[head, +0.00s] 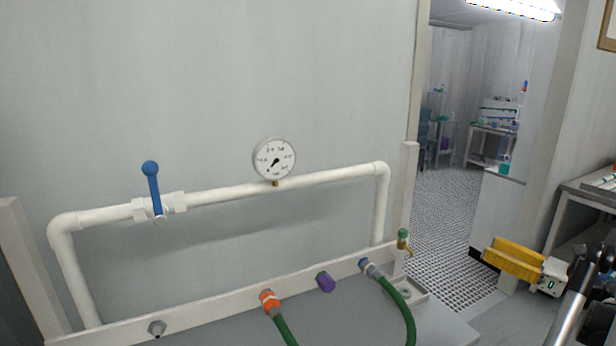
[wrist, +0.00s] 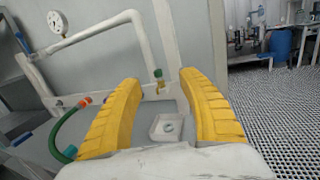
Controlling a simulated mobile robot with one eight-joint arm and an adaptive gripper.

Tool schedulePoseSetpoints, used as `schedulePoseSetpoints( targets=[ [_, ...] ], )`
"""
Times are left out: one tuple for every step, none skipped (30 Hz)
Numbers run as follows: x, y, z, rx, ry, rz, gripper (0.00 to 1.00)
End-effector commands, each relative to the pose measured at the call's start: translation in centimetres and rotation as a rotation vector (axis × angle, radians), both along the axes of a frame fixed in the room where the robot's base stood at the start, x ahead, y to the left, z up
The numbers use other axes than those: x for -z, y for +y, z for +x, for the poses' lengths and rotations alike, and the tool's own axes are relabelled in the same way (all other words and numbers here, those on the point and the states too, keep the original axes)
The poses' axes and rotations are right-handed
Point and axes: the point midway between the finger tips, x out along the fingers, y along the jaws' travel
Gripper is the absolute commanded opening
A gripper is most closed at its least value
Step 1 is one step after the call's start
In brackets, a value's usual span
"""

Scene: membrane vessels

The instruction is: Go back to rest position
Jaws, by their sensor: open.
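My gripper (head: 516,259) has yellow fingers and shows at the lower right of the head view, to the right of the pipe panel. In the wrist view its two yellow fingers (wrist: 157,115) stand wide apart with nothing between them. Past them, apart from the fingers, are a small tap with a green top (wrist: 159,76) and a pale square tray (wrist: 170,127). The same tap (head: 403,238) is at the panel's right end in the head view. My gripper touches nothing that I can see.
A white pipe (head: 230,192) carries a blue-handled valve (head: 152,182) and a round gauge (head: 274,159). Below are an orange connector (head: 269,301), a purple cap (head: 325,282) and green hoses (head: 402,305). A metal table (head: 590,192) stands right of my gripper. The grated floor (head: 445,210) through the doorway is clear.

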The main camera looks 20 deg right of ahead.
Motion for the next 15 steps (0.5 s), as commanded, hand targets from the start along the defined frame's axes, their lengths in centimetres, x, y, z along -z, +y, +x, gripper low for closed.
schedulePoseSetpoints(
  targets=[
    [-1.3,0.5,1.1,0.011,-0.012,0.026,0.48],
    [-2.0,0.7,1.8,0.021,-0.019,0.045,0.48],
    [-3.1,0.9,2.5,0.036,-0.03,0.071,0.48],
    [-4.0,1.1,3.2,0.046,-0.037,0.095,0.48],
    [-4.9,1.3,3.8,0.057,-0.046,0.118,0.48],
    [-6.1,1.6,4.8,0.073,-0.058,0.155,0.48],
    [-7.2,2.0,5.5,0.086,-0.068,0.184,0.48],
    [-8.2,2.3,6.2,0.098,-0.078,0.218,0.48],
    [-9.8,2.8,7.2,0.115,-0.093,0.269,0.48],
    [-11.1,3.3,8.1,0.129,-0.105,0.315,0.48],
    [-12.5,3.9,9.0,0.144,-0.117,0.368,0.48],
    [-14.6,4.9,10.2,0.166,-0.137,0.457,0.48],
    [-16.2,5.7,11.1,0.183,-0.151,0.534,0.48],
    [-17.7,6.6,11.9,0.2,-0.164,0.619,0.48],
    [-19.6,7.8,12.8,0.223,-0.179,0.747,0.48]
  ],
)
